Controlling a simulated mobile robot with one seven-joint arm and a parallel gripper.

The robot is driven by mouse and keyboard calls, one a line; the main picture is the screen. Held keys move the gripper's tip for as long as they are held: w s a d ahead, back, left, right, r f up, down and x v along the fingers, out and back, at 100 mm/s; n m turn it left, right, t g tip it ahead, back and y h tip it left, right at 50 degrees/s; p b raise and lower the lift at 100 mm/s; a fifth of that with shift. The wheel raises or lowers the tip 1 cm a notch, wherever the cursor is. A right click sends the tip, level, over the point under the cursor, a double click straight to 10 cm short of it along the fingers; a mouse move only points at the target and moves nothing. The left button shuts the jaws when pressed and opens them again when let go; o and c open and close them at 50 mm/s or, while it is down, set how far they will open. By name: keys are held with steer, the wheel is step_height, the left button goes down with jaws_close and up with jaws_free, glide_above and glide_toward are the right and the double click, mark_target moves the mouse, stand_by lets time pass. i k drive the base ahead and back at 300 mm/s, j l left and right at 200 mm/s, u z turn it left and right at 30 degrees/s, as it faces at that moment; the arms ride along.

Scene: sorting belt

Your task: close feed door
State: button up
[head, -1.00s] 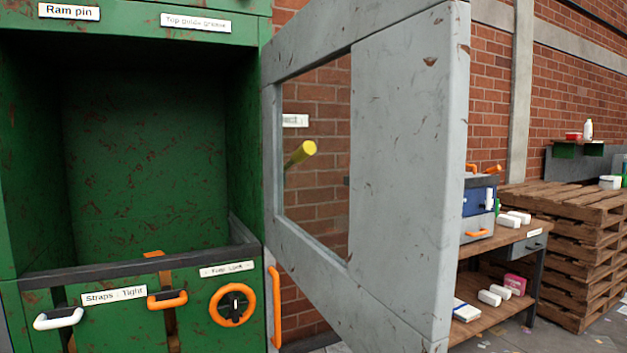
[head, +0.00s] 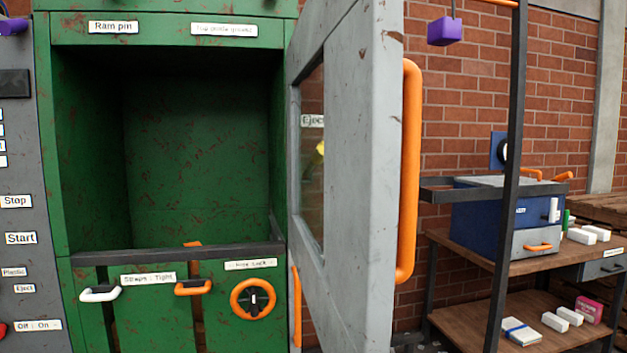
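The feed door (head: 365,150) is a worn grey panel with a window, hinged at the right side of the green machine's (head: 170,30) opening. It stands swung open toward me, seen at a steep angle. Its long orange handle (head: 408,170) shows on the outer face at the right edge. The feed opening (head: 195,150) is a dark green empty recess with a dark sill (head: 180,256) along its bottom. My gripper is not in the head view.
Below the sill are a white handle (head: 100,294), an orange handle (head: 193,288) and an orange-ringed knob (head: 253,299). A grey control panel (head: 20,190) stands at left. A dark post (head: 511,170) and a wooden workbench (head: 520,243) with a blue box (head: 490,225) stand at right.

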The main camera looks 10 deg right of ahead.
mark_target(374, 96)
steer(key=i+l+u, duration=0.25)
steer(key=l, duration=0.25)
steer(key=l+u, duration=0.25)
steer(key=l, duration=0.2)
steer(key=i+l+u, duration=0.1)
steer(key=l, duration=0.3)
steer(key=i+l+u, duration=0.1)
steer(key=l, duration=0.3)
steer(key=i, duration=0.05)
